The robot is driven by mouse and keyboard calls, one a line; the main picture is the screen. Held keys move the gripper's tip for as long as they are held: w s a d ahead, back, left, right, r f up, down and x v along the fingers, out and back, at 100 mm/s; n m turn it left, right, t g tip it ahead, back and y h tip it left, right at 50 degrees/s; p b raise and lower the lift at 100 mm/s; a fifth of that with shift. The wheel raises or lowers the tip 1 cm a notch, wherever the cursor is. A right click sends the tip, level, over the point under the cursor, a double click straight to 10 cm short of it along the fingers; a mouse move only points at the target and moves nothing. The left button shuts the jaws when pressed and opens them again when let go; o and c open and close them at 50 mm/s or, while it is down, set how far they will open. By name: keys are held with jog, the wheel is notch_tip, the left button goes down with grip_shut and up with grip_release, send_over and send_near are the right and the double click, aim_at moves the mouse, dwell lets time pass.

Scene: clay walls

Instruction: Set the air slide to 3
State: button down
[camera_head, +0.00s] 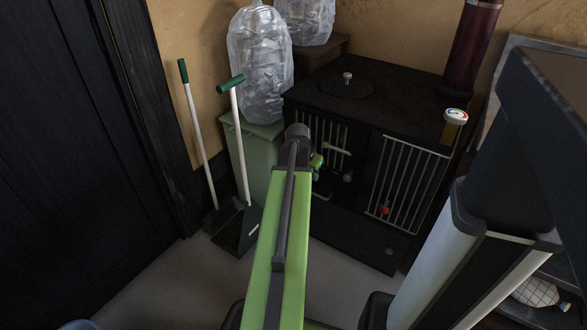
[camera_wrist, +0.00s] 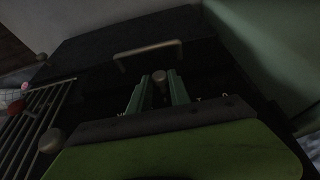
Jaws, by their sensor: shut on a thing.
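The black stove (camera_head: 350,112) stands against the clay wall. In the wrist view, my gripper (camera_wrist: 162,88) has its two green fingers on either side of a small round grey knob (camera_wrist: 160,76), which appears to be the air slide's. Small pale marks (camera_wrist: 199,98) lie beside the fingers, too dark and too covered to read. The slide's setting cannot be told. In the head view, my gripper (camera_head: 316,162) is at the stove's front, mostly hidden behind my green arm, and the knob it holds is not visible there.
A round knob (camera_head: 348,176) and a barred grate (camera_head: 410,175) are to the right. A green bin (camera_head: 258,150), broom and dustpan (camera_head: 238,228) stand left.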

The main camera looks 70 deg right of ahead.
jog(key=shift+s+a, duration=0.2)
jog(key=shift+s, duration=0.45)
jog(key=shift+s+a, duration=0.2)
jog(key=shift+s, duration=0.45)
jog(key=c, duration=1.2)
grip_release()
jog(key=shift+c, duration=0.2)
jog(key=shift+r, duration=0.1)
jog(key=p+v, duration=1.6)
jog(key=v, duration=0.1)
jog(key=shift+r+p, duration=0.25)
jog(key=shift+p, duration=0.05)
